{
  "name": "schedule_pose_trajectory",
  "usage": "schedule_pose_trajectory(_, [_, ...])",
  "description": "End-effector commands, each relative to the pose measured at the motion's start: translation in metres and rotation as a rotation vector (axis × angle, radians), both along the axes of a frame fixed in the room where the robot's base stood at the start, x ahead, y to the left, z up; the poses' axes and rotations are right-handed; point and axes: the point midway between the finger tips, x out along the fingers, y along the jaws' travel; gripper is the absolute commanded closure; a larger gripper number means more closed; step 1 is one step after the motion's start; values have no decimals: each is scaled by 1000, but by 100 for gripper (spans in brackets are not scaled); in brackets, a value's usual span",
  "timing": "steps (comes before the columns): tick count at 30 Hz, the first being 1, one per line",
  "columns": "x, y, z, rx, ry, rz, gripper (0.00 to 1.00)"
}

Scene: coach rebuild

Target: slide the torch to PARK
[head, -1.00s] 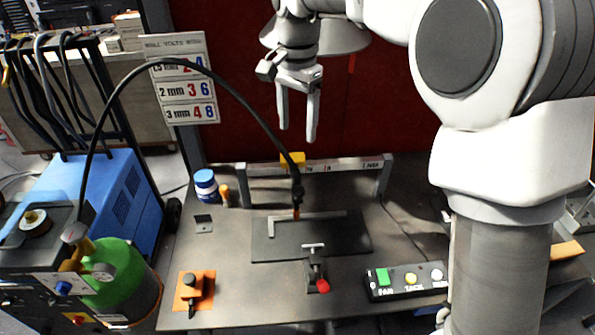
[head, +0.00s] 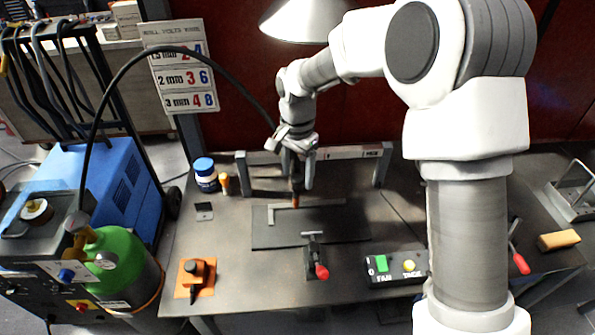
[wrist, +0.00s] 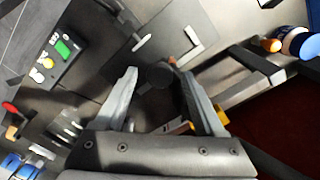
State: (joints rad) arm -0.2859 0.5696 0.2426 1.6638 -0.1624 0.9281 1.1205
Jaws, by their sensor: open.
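The torch (head: 295,201) hangs at the rail of a low frame (head: 340,153) over the bench, its orange tip above a dark plate. A long black hose (head: 190,51) arches to it from the left. My gripper (head: 297,180) is down at the torch and hides much of it in the head view. In the wrist view my gripper (wrist: 157,80) is open, with the dark torch body (wrist: 158,75) between its fingers; contact cannot be told. A yellow part (wrist: 178,127) shows near one finger. Lettering on the rail is too small to read.
A clamp with a red tip (head: 320,271) stands at the plate's front edge. A button box (head: 396,268) is front right, an orange-based knob (head: 193,279) front left. A blue-capped jar (head: 205,177) stands left of the frame. A lamp shade (head: 305,18) hangs above.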

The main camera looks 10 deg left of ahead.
Motion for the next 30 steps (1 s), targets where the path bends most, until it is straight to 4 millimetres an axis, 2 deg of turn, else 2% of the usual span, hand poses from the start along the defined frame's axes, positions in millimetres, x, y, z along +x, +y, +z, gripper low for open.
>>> schedule_pose_trajectory(9, [0, 0, -2, 0, 0, 0, 31])
schedule_pose_trajectory(21, [0, 0, -2, 0, 0, 0, 100])
schedule_pose_trajectory(30, [0, 0, -2, 0, 0, 0, 100])
